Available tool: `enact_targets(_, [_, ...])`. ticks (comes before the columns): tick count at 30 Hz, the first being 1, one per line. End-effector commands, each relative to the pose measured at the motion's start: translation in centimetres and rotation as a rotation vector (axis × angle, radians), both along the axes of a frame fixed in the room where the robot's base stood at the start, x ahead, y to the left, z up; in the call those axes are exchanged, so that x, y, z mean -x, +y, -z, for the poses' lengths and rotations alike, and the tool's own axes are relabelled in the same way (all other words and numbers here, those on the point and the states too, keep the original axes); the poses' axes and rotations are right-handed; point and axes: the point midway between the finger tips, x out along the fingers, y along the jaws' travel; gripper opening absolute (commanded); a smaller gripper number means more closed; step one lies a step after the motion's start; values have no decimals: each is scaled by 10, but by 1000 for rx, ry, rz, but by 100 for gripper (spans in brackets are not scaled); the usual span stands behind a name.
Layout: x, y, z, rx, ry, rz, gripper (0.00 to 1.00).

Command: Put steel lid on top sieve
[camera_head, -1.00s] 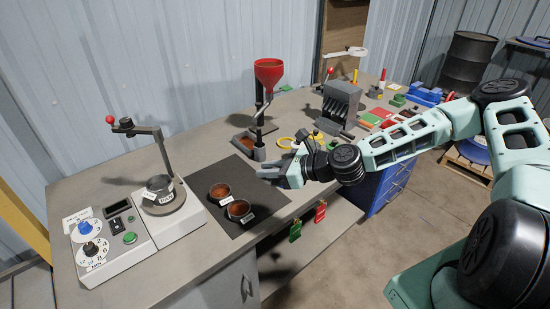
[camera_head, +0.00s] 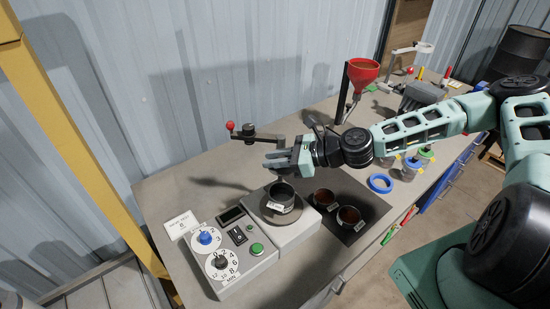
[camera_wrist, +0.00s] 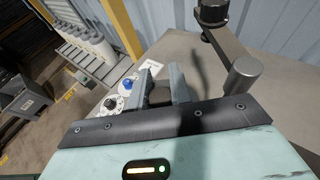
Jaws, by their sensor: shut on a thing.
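The sieve stack (camera_head: 282,195), a small dark grey cylinder with a white label, stands on the round plate of the shaker (camera_head: 296,232). Its top looks dark and uncovered. My gripper (camera_head: 268,160) is above the stack and apart from it, with its fingers pointing left. In the wrist view my gripper (camera_wrist: 160,80) has a dark thing between its fingers, which I take to be the steel lid (camera_wrist: 158,97). The fingers hide most of it, and its outline is unclear in the head view.
The shaker's clamp arm (camera_head: 262,137) with a red knob is close behind my gripper. Two labelled cups (camera_head: 348,216) of brown material stand on a dark mat right of the shaker. A red funnel (camera_head: 362,74) stands behind. The dial panel (camera_head: 222,254) is at the front left.

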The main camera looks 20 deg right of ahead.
Motion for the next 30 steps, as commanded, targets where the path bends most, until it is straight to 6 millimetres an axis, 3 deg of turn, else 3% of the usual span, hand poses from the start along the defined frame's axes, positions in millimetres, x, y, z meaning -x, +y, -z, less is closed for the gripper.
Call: enact_targets(30, [0,0,68,0,-1,0,0])
